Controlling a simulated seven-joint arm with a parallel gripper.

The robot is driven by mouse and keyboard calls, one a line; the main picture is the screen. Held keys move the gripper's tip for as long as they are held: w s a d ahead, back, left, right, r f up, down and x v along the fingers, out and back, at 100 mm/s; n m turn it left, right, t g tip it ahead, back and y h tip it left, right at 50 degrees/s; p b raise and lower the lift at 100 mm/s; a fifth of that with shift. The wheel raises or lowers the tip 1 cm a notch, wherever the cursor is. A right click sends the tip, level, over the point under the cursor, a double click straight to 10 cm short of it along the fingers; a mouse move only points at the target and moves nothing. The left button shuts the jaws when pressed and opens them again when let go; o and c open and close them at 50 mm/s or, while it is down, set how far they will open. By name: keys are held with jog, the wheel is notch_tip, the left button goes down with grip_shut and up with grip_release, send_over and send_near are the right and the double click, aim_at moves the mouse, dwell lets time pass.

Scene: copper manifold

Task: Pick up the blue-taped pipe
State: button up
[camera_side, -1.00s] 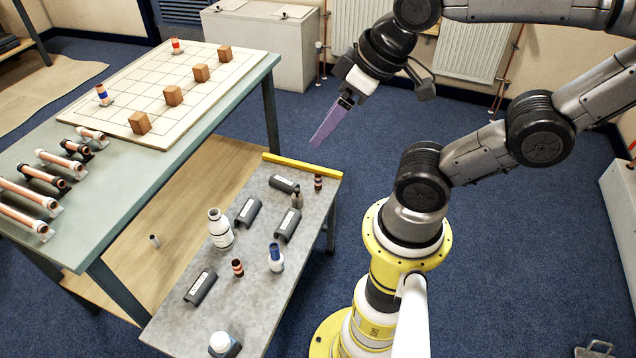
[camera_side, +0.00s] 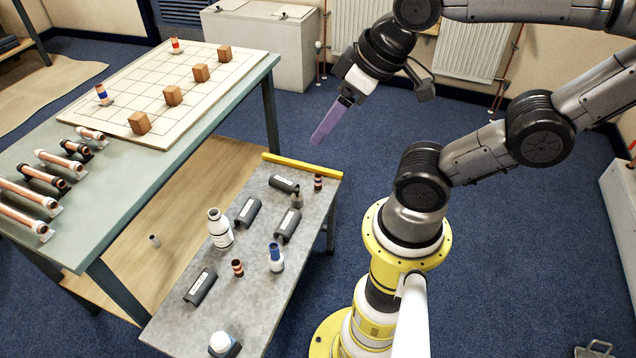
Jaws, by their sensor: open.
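The blue-taped pipe (camera_side: 102,95) is a short copper piece with a blue band, standing upright on a white gridded board (camera_side: 150,75) at the far left on the green table. My gripper (camera_side: 318,139) has purple fingers and points down and to the left. It is open and empty, in the air beyond the far end of the grey bench and well to the right of the pipe. The gap between the fingers is hard to make out from this side.
A red-taped pipe (camera_side: 176,46) and several wooden blocks (camera_side: 172,95) stand on the board. Several copper pipes (camera_side: 27,207) lie in holders along the green table. The grey bench (camera_side: 222,310) carries bottles, dark holders and small banded pieces. A yellow bar (camera_side: 303,166) edges its far end.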

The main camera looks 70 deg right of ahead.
jog(key=w+d+r+m+t+h, duration=0.1)
jog(key=w+d+r+m, duration=0.15)
jog(key=w, duration=0.55)
jog(key=w+d+r+m+t, duration=0.1)
jog(key=w+d+r+m, duration=0.2)
jog(key=w, duration=0.6)
jog(key=w+d+f+m+g+h, duration=0.1)
jog(key=w+d+f+m+g, duration=0.3)
jog(key=w+d+f, duration=0.95)
jog(key=w+d+f+m, duration=0.1)
jog(key=d+f+m, duration=0.1)
jog(key=d+f, duration=0.6)
jog(key=m+g+y, duration=0.2)
jog(key=m+g, duration=0.2)
send_over(318, 175)
notch_tip(318, 175, down, 27)
jog(key=f, duration=0.7)
jog(key=shift+w+a+f, duration=0.2)
jog(key=shift+w+f, duration=0.1)
jog(key=shift+f, duration=0.05)
jog(key=shift+s+d+f, duration=0.1)
jog(key=shift+s+f, duration=0.05)
jog(key=shift+f, duration=1.3)
jog(key=shift+s+f, duration=0.15)
jog(key=shift+f, duration=1.3)
